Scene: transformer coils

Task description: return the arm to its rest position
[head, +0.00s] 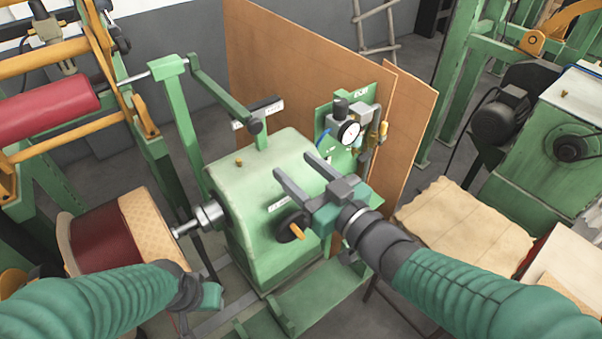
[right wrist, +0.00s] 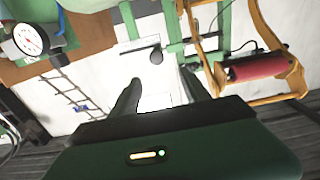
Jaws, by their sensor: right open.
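My right arm (head: 480,290) reaches in from the lower right in the head view. Its gripper (head: 293,164) is open, with two grey fingers spread apart and nothing between them. It hangs in front of and above the green winding machine (head: 255,180), near its orange-tipped knob (head: 293,228). In the right wrist view both fingers (right wrist: 160,85) are apart and empty. My left arm (head: 90,300) comes in from the lower left. Its gripper (head: 208,297) shows only in part, below the coil, and its jaws cannot be made out.
A dark red and tan coil (head: 100,240) sits on the machine's shaft at left. A pressure gauge (head: 349,131) stands behind the right gripper, before brown boards (head: 280,60). A cloth-covered table (head: 465,225) lies right, beside another green machine (head: 550,150). A red roller (head: 45,105) is at left.

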